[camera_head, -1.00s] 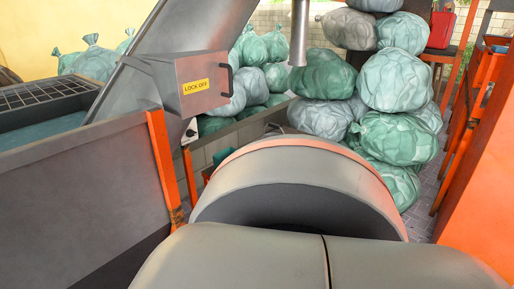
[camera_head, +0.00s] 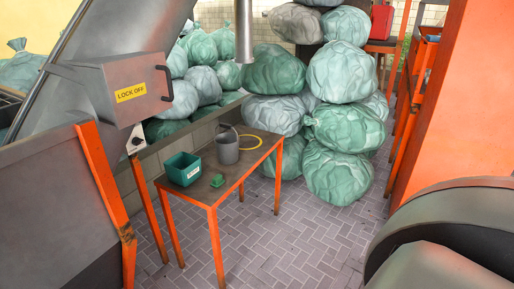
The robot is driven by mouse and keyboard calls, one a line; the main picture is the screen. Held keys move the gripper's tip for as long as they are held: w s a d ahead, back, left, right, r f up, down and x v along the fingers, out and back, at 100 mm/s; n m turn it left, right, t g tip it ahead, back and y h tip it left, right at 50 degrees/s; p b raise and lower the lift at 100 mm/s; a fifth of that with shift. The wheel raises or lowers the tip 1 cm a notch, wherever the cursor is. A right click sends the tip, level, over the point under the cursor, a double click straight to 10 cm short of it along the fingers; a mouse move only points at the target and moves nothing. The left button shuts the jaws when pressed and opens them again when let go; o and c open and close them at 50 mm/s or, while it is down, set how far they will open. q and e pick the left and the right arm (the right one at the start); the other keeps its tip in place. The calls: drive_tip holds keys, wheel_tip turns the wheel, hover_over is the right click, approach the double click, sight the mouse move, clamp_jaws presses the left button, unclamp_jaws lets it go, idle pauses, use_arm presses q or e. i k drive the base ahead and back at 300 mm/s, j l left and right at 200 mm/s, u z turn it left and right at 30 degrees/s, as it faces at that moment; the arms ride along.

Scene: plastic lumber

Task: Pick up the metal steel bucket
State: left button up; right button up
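The grey metal bucket (camera_head: 228,147) stands upright on a table (camera_head: 208,196) with orange legs and a dark top, near the table's back part. Neither of my grippers shows in the head view.
Stacked bags (camera_head: 343,127) stand behind. A "LOCK OFF" box (camera_head: 122,88) is left; an orange panel (camera_head: 450,100) is right. Brick floor (camera_head: 290,245) is clear.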

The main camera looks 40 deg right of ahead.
sight(227, 145)
drive_tip(key=z, duration=1.1)
drive_tip(key=i+l+u, duration=0.1)
drive_tip(key=i+l, duration=0.45)
drive_tip(key=i+l+u, duration=0.15)
drive_tip(key=i+l, duration=0.15)
drive_tip(key=l, duration=0.15)
drive_tip(key=i+l, duration=0.25)
drive_tip(key=i+l+u, duration=0.15)
drive_tip(key=l, duration=0.3)
drive_tip(key=i+l, duration=0.35)
drive_tip(key=i+l+u, duration=0.15)
drive_tip(key=l, duration=0.3)
drive_tip(key=i+l, duration=0.3)
drive_tip(key=l, duration=0.15)
drive_tip(key=u, duration=0.05)
